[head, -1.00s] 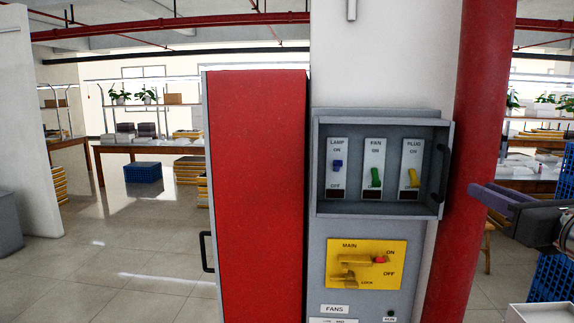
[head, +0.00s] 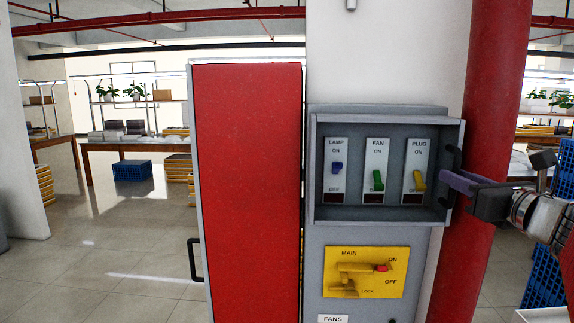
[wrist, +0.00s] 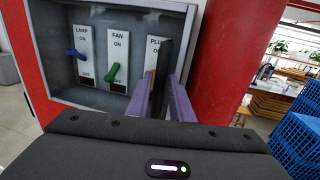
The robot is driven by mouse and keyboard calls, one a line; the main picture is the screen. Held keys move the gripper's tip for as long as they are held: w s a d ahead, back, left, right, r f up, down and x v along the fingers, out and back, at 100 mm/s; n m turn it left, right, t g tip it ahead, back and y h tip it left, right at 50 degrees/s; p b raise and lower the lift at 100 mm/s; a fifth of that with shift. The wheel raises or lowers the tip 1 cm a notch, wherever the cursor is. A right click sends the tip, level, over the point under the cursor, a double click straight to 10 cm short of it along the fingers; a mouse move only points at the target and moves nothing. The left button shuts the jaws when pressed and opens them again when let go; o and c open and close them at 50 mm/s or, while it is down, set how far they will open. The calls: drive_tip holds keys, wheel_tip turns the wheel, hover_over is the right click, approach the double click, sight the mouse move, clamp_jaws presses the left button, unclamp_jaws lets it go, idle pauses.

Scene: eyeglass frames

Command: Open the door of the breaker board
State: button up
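The breaker board is a grey box (head: 384,213) with blue LAMP, green FAN and yellow PLUG switches visible inside. Its front frame looks shut, and I cannot tell whether a clear pane fills it. A black upright handle (head: 455,160) is at the frame's right edge; it also shows in the wrist view (wrist: 164,58). My gripper (head: 449,182) reaches in from the right at the handle. In the wrist view its purple fingers (wrist: 164,84) are apart, with the handle between or just beyond their tips. Contact is not clear.
A red panel (head: 247,190) with a black handle stands left of the board. A yellow MAIN switch plate (head: 364,272) is below it. A red column (head: 487,110) is close on the right, behind my gripper. Blue crates (head: 547,280) stand at the lower right.

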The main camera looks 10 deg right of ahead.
drive_tip(key=shift+w, duration=0.55)
drive_tip(key=shift+c, duration=0.6)
clamp_jaws()
drive_tip(key=shift+d, duration=0.15)
